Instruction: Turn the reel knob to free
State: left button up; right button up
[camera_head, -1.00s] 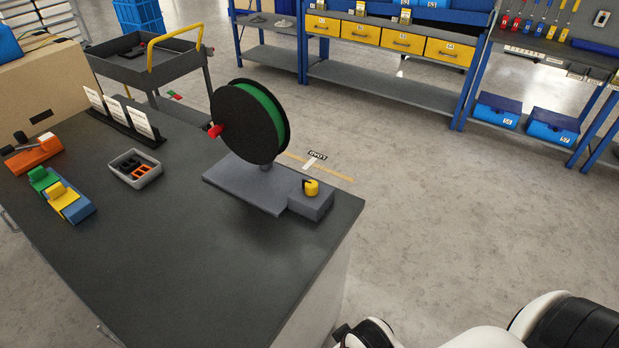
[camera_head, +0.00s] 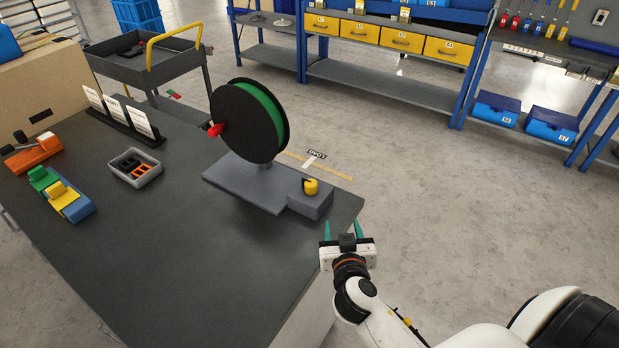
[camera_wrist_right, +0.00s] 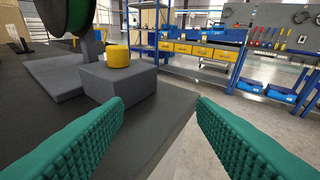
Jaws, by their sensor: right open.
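The reel (camera_head: 250,120) is a black disc with a green rim, upright on a grey base plate (camera_head: 236,184). A red handle (camera_head: 216,130) sticks out of its left side. The yellow knob (camera_head: 310,187) sits on a grey box (camera_head: 312,205) at the right end of the base; a small dark part is beside it. My right gripper (camera_head: 342,230) is open and empty at the bench's right edge, nearer than the knob and apart from it. In the right wrist view the knob (camera_wrist_right: 118,56) lies beyond and left of the open green fingers (camera_wrist_right: 160,115). My left gripper is out of view.
The dark bench top (camera_head: 190,270) is clear in front of the reel. A grey bin (camera_head: 136,168), white cards (camera_head: 118,112) and coloured blocks (camera_head: 60,193) are at the left. A trolley (camera_head: 150,62) and blue shelves (camera_head: 385,75) stand behind.

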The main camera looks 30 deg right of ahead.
aim_at(312, 187)
jog(key=w+t, duration=0.1)
jog(key=w+a+r+n+t+y, duration=0.1)
jog(key=w, duration=0.1)
jog(key=w+a+r+t, duration=0.1)
jog(key=shift+w+a+t+y, duration=0.2)
jog(key=shift+w+t+y, duration=0.1)
jog(key=shift+w+a+r+n+y, duration=0.15)
jog(key=shift+w+n+y, duration=0.2)
jog(key=shift+w, duration=0.2)
jog(key=p+x, duration=0.3)
jog(key=x, duration=0.7)
jog(key=shift+w+d, duration=0.3)
jog(key=shift+w, duration=0.3)
jog(key=shift+c, duration=0.2)
jog(key=c, duration=0.9)
jog(key=shift+c, duration=0.2)
